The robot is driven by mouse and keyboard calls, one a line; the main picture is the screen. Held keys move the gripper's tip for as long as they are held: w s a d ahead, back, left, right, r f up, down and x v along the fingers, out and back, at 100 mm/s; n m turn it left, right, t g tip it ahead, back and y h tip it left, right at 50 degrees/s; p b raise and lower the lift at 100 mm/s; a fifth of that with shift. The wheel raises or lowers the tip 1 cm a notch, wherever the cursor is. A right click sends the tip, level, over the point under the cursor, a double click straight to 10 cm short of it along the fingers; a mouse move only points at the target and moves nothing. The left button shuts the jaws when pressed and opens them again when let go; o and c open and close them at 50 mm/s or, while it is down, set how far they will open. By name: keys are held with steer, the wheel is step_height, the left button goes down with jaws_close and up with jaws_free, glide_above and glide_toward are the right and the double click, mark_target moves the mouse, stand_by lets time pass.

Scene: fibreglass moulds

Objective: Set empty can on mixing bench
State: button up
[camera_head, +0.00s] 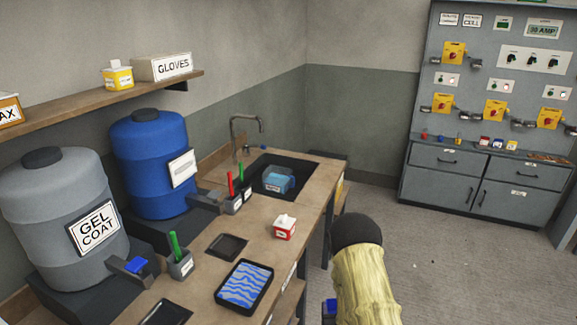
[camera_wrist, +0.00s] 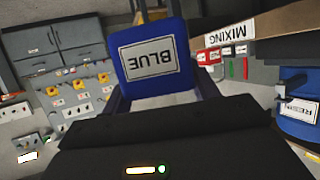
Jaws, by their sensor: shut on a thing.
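My gripper (camera_wrist: 160,88) is shut on a blue can (camera_wrist: 152,55) with a white label reading BLUE, upside down in the wrist view. Whether the can is empty cannot be seen. In the head view only a blue sliver (camera_head: 329,307) shows beside my arm, low and right of the bench; my arm hides the gripper. The mixing bench (camera_head: 310,182) has a brown top and runs along the left wall. In the wrist view its edge, with a MIXING label (camera_wrist: 236,38), is to the right of the can, apart from it.
On the bench are a red-and-white box (camera_head: 284,228), a tray with blue waves (camera_head: 244,287), dark square pads (camera_head: 227,246), pen cups (camera_head: 181,264) and a sink (camera_head: 265,172). A blue drum (camera_head: 150,165) and a grey GEL COAT drum (camera_head: 65,215) stand behind. Floor is clear toward the grey cabinet (camera_head: 465,180).

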steer(key=shift+s+d+f, duration=0.1)
steer(key=shift+d+f, duration=0.2)
steer(key=shift+d, duration=0.25)
